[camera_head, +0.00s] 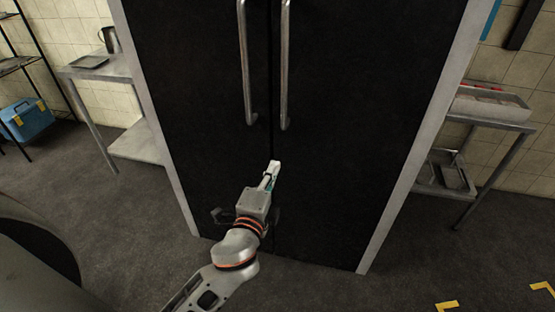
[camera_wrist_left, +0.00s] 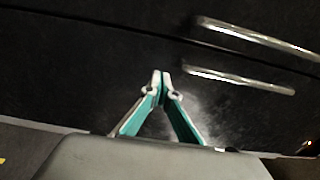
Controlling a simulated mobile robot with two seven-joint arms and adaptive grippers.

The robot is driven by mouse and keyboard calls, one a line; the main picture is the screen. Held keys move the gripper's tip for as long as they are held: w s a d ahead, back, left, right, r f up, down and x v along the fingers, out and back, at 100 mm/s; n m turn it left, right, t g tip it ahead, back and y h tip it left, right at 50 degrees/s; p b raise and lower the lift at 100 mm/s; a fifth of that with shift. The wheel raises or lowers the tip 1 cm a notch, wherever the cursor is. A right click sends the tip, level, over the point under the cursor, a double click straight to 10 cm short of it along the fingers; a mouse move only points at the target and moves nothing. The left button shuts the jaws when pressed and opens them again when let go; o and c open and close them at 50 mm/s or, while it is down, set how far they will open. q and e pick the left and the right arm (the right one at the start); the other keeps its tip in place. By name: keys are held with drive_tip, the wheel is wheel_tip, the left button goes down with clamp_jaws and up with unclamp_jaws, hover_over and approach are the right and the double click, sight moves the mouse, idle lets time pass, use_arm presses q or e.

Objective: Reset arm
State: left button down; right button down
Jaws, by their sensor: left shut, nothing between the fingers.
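My left gripper (camera_head: 272,173) is in front of the lower part of a tall black double-door cabinet (camera_head: 350,120), below its two metal handles. The fingers are shut and empty, with the tips pressed together in the left wrist view (camera_wrist_left: 161,75). The left handle (camera_head: 246,65) and right handle (camera_head: 285,65) run vertically on either side of the seam. Both handles also show in the left wrist view, to the right of the fingertips. I cannot tell whether the fingertips touch the door. My right gripper is not in view.
A metal table (camera_head: 102,68) with a tray and a metal jug stands left of the cabinet. A blue box (camera_head: 27,119) is at the far left. A metal table (camera_head: 490,123) with trays stands at the right. Grey floor (camera_head: 130,220) is open in front.

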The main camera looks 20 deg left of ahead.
use_arm(q)
drive_tip(key=s+d+f+n+g+h, duration=0.1)
drive_tip(key=s+f+n+g+h, duration=0.1)
drive_tip(key=s+f+n, duration=0.4)
drive_tip(key=s+d+f+n+g+h, duration=0.1)
drive_tip(key=s+f+n+g, duration=0.4)
drive_tip(key=s+f, duration=0.9)
wheel_tip(320, 180, down, 8)
drive_tip(key=shift+s+r+n+h, duration=0.2)
drive_tip(key=shift+s+n+h, duration=0.05)
drive_tip(key=shift+n+h, duration=0.55)
drive_tip(key=shift+d, duration=0.1)
